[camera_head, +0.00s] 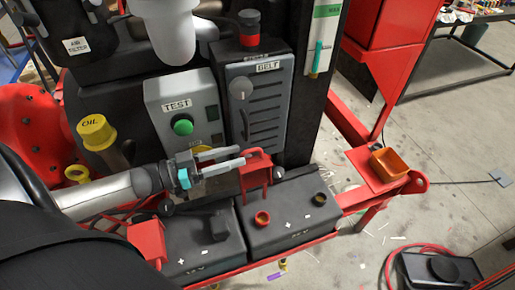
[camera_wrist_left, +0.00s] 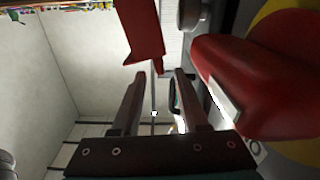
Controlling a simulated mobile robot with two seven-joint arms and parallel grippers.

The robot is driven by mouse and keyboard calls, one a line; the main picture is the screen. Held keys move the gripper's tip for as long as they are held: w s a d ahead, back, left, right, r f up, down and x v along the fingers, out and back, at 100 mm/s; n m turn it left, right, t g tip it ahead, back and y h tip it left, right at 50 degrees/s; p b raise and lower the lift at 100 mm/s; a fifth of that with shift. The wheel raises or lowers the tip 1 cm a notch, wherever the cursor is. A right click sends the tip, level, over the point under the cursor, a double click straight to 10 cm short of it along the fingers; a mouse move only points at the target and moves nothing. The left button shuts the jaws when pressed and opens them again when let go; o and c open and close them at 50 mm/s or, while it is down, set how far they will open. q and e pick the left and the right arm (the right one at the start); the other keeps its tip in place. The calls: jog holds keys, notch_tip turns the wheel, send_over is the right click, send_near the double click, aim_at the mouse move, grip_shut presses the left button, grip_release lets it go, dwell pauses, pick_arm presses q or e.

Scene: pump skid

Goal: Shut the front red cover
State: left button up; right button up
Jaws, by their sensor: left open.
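The front red cover (camera_head: 256,163) stands raised, like an open flap, above the front battery (camera_head: 290,213). My right gripper is not in view.
The grey TEST box (camera_head: 182,112) with a green button and the BELT panel (camera_head: 258,105) stand close behind the gripper. A second battery (camera_head: 200,245) sits to the left. An orange bin (camera_head: 389,164) is at right. A large red part (camera_wrist_left: 240,85) crowds the wrist view's right.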

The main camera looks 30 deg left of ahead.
aim_at(246, 152)
pick_arm(q)
jog(key=x, duration=0.7)
grip_shut()
dwell(0.3)
dwell(1.1)
